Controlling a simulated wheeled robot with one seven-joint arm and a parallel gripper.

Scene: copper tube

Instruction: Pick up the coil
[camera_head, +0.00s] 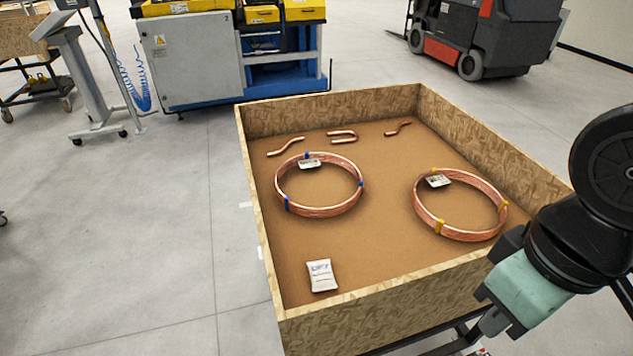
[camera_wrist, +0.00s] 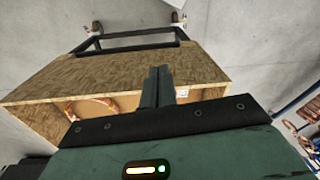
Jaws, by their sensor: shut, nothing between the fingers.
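Two copper coils lie flat in an open chipboard crate (camera_head: 262,232). The left coil (camera_head: 322,210) has blue ties and a white label. The right coil (camera_head: 462,234) has yellow ties and a white label. My gripper (camera_head: 487,326) is outside the crate, by its near right wall, apart from both coils. In the wrist view its fingers (camera_wrist: 157,86) are together and empty, in front of the crate's wall (camera_wrist: 120,72). Part of a copper coil (camera_wrist: 98,107) shows beyond that wall; I cannot tell which one.
A white packet (camera_head: 321,275) lies near the crate's front left corner. Bent copper pieces (camera_head: 343,136) lie along the back. A machine (camera_head: 235,55) and a forklift (camera_head: 487,35) stand behind the crate.

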